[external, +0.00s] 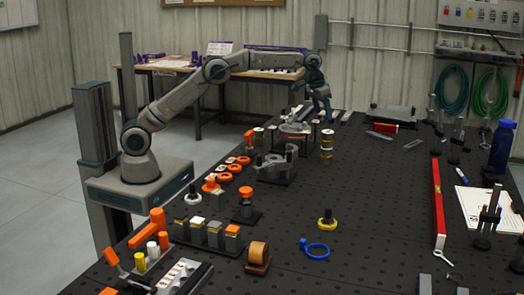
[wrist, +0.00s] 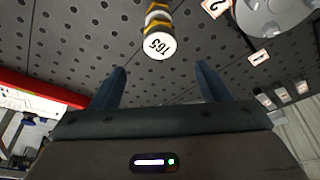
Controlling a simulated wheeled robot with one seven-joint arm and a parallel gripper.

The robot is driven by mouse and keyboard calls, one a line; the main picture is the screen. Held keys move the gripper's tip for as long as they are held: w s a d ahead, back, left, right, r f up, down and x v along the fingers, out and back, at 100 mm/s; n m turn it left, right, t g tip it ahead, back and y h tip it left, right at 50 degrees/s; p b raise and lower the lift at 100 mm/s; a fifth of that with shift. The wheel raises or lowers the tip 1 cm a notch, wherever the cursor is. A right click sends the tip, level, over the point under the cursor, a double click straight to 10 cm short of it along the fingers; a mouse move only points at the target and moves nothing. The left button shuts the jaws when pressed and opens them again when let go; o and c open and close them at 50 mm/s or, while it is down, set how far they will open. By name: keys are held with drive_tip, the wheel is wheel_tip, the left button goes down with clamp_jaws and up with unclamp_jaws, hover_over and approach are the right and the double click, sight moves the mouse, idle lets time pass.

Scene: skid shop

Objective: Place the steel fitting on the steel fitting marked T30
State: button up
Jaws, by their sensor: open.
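My gripper (wrist: 160,72) is open, with nothing between its fingers in the wrist view. In the external view my gripper (external: 325,112) hangs above the far part of the black perforated table. A short stack of ringed fittings (wrist: 158,22), in yellow, dark and silver, stands just beyond the fingertips, apart from them. Its pale round face carries a mark that looks like 105 or T05. This seems to be the stack (external: 327,145) near the table's middle in the external view. I cannot make out a T30 mark.
A grey round fixture (wrist: 272,18) with numbered white tags is at the wrist view's upper right; it also shows in the external view (external: 296,128). A clamp fixture (external: 275,168) and orange rings (external: 228,170) lie nearer. A red level (external: 436,205) lies right.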

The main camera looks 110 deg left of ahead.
drive_tip(key=s+d+r+m, duration=0.1)
drive_tip(key=s+d+r, duration=0.2)
drive_tip(key=d, duration=0.5)
drive_tip(key=s+d+r+m, duration=0.2)
drive_tip(key=s+d+r, duration=0.15)
drive_tip(key=d, duration=0.55)
drive_tip(key=s+d+r+m, duration=0.1)
drive_tip(key=s+d+r, duration=0.25)
drive_tip(key=d, duration=0.45)
drive_tip(key=s+d+f+m, duration=0.1)
drive_tip(key=s+d+f, duration=0.2)
drive_tip(key=s+d, duration=0.2)
drive_tip(key=s+d+f+m+h, duration=0.1)
drive_tip(key=s+d, duration=0.4)
drive_tip(key=s, duration=0.7)
drive_tip(key=s+d+f+m+t+h, duration=0.1)
drive_tip(key=s+d+f+m, duration=0.2)
drive_tip(key=s+d+f, duration=0.3)
drive_tip(key=s, duration=0.3)
